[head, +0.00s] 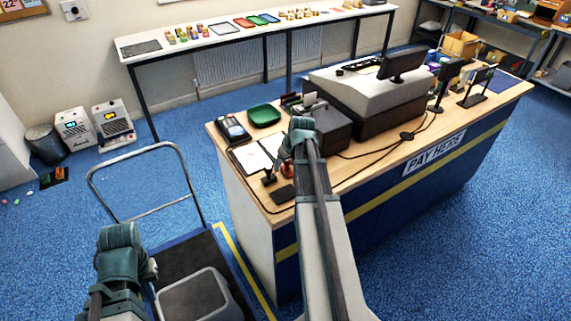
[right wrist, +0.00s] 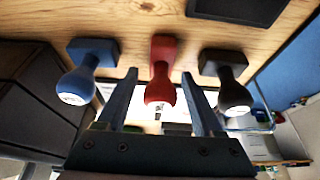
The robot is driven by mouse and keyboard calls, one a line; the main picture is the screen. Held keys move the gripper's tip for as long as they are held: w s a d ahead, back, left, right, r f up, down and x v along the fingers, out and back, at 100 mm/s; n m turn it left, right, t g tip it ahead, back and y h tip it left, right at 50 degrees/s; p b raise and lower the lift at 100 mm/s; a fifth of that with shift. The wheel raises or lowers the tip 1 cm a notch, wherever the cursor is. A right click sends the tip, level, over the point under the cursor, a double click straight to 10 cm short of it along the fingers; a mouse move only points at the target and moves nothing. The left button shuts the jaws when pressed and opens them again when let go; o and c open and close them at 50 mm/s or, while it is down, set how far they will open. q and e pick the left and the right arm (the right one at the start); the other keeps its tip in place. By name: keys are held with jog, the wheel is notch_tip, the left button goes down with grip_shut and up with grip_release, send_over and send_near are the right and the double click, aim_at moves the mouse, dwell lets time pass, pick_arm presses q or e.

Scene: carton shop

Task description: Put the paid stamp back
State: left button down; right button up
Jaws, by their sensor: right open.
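Three stamps stand on the wooden counter in the right wrist view: a blue stamp (right wrist: 88,68), a red stamp (right wrist: 161,72) and a black stamp (right wrist: 228,80). No wording is readable, so I cannot tell which is the paid stamp. My right gripper (right wrist: 159,76) is open, its fingers on either side of the red stamp's handle, with gaps visible. In the head view, the red stamp (head: 287,171) and black stamp (head: 269,178) show beside my right gripper (head: 288,156); the blue one does not show clearly. My left gripper (head: 150,269) is low left, away from the counter, its fingers unclear.
A dark pad (head: 284,192) lies near the counter's (head: 372,160) front edge. A white paper (head: 250,158), card terminal (head: 233,129), green tray (head: 264,115) and cash register (head: 360,95) stand around. A cart with a grey bin (head: 195,294) is at lower left.

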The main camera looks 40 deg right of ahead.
jog(key=p+v, duration=1.1)
jog(key=v, duration=0.1)
jog(key=shift+r, duration=0.15)
jog(key=a+f+n+g, duration=0.1)
jog(key=a+n+g, duration=0.15)
jog(key=a, duration=2.05)
jog(key=s+a+n+g, duration=0.1)
jog(key=s+a, duration=0.4)
jog(key=a, duration=0.4)
jog(key=s+a+n+g, duration=0.1)
jog(key=s+a, duration=0.4)
jog(key=a, duration=0.4)
jog(key=shift+a+f+h, duration=0.2)
jog(key=shift+f+h, duration=0.1)
jog(key=shift+h, duration=0.1)
jog(key=shift+s+n, duration=0.1)
jog(key=shift+n, duration=0.15)
